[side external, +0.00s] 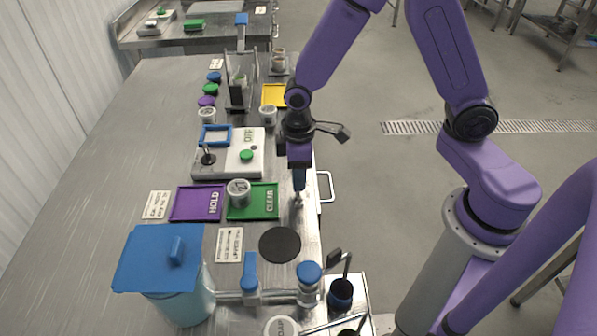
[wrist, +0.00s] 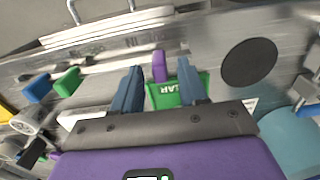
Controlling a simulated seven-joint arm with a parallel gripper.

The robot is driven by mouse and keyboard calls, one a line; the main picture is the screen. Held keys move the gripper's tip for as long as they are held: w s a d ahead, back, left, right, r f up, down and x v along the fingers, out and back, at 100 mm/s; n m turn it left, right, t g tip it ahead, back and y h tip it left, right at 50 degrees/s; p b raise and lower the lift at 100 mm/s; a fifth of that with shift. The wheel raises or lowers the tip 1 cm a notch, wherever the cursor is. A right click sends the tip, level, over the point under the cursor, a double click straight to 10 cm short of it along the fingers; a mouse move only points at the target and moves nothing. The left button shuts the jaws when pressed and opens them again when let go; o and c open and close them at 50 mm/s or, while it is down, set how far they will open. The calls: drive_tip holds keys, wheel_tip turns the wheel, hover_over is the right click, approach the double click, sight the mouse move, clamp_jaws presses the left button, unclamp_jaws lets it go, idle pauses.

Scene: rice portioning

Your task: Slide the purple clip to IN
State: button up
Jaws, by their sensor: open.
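The purple clip (wrist: 159,66) stands on the rail along the bench edge in the wrist view. Faint lettering (wrist: 140,42) that seems to include IN runs along the edge strip, left of the clip. My gripper (wrist: 160,70) is open, with its two blue fingers on either side of the purple clip and gaps visible between. In the side external view my gripper (side external: 298,195) points down at the bench's right edge, beside the green CLEAR tray. The purple clip cannot be made out there.
A green clip (wrist: 67,82) and a blue clip (wrist: 38,88) stand further left along the rail. The green CLEAR tray (side external: 267,212) holds a small cup (side external: 238,192). A black disc (side external: 280,245) and a blue-lidded pitcher (side external: 160,262) are nearer the camera.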

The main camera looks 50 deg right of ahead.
drive_tip(key=shift+f, duration=0.2)
clamp_jaws()
drive_tip(key=shift+w+d, duration=1.45)
drive_tip(key=shift+w, duration=0.05)
drive_tip(key=shift+c, duration=0.2)
unclamp_jaws()
drive_tip(key=shift+d, duration=0.1)
drive_tip(key=shift+o, duration=0.2)
drive_tip(key=shift+r, duration=0.1)
